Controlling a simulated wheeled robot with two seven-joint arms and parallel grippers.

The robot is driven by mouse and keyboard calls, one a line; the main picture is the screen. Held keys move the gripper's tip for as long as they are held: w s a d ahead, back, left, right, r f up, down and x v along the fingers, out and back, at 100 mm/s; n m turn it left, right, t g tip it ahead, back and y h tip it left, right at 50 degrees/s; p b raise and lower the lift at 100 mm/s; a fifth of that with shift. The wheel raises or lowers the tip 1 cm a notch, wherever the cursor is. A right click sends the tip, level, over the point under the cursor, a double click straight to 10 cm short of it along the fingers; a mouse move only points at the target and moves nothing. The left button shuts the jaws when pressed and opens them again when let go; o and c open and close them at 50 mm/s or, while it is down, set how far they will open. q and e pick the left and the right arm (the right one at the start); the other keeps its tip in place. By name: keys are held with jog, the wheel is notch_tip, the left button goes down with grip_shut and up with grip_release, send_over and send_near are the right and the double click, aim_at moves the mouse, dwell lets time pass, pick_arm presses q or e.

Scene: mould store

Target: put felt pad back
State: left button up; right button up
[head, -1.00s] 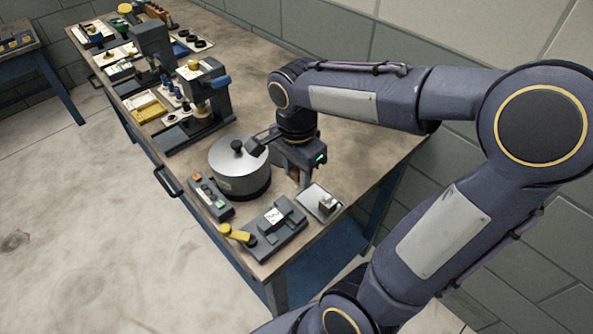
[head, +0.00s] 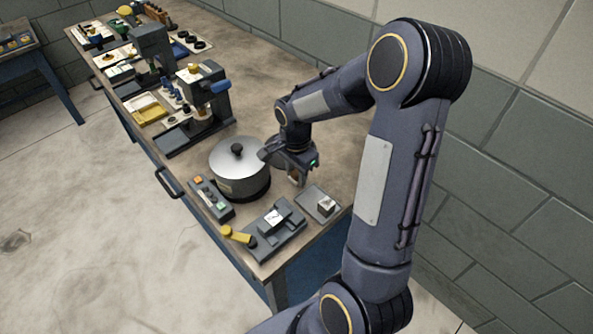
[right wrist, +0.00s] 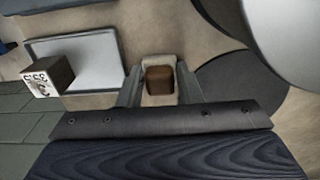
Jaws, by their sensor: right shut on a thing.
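My right gripper (head: 296,178) hangs over the bench just right of the round metal pot. In the right wrist view, its two fingers (right wrist: 159,88) are shut on a small block with a pale top and a brown face (right wrist: 159,79), seemingly the felt pad. In the head view, only a bit of brown shows between the fingers. I cannot tell whether the block touches the bench. A shallow grey tray (head: 311,193) lies close in front of the gripper, with a small number-marked cube (head: 326,205) on it. My left gripper is not in view.
The lidded metal pot (head: 239,165) stands on a dark round base close left of the gripper. A control box (head: 211,198) and a grey device with a yellow handle (head: 275,228) are near the front edge. Bare bench (head: 335,150) lies behind and right.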

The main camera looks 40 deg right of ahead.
aim_at(296, 172)
jog(key=shift+f, duration=0.2)
jog(key=o, duration=0.7)
jog(key=shift+r, duration=0.1)
jog(key=shift+c, duration=0.2)
notch_tip(296, 172, up, 12)
jog(key=s+a+r+n+t+y, duration=0.1)
jog(key=s+a+n+t+y, duration=0.3)
jog(key=s+a+n, duration=0.9)
jog(key=shift+s+a+n+t+b, duration=0.3)
jog(key=shift+s+n+t, duration=0.75)
jog(key=shift+s, duration=1.05)
